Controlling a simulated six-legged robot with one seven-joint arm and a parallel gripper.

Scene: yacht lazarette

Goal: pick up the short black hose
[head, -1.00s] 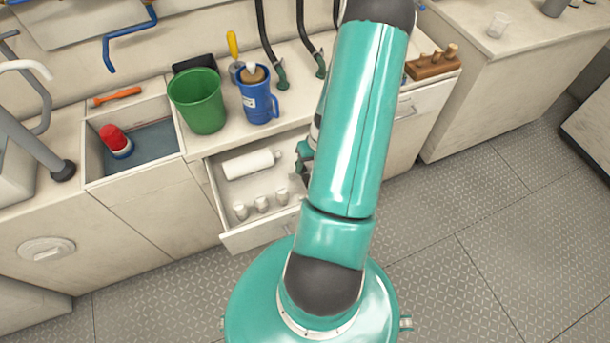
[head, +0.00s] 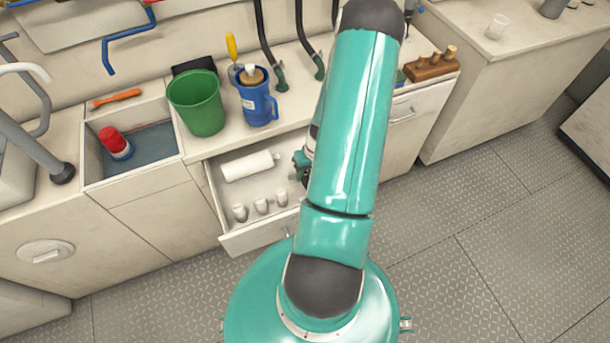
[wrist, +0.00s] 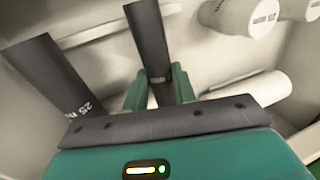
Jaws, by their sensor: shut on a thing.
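In the wrist view, my gripper (wrist: 158,88) has its two green fingers on either side of a dark black hose (wrist: 149,38) and is shut on it. The hose runs up and away from between the fingers; its near end is hidden by the gripper body. A second black hose (wrist: 52,75), with pale print on it, lies to the left, apart from the fingers. I cannot tell which is shorter. In the head view, my gripper (head: 301,166) is at the right side of the open drawer (head: 262,238), mostly behind my arm. Both hoses are hidden there.
The drawer also holds a white roll (head: 248,165) and several small white fittings (head: 261,205). A green bucket (head: 196,104) and a blue jug (head: 258,100) stand on the counter behind. A wooden block with pegs (head: 432,68) is at the right.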

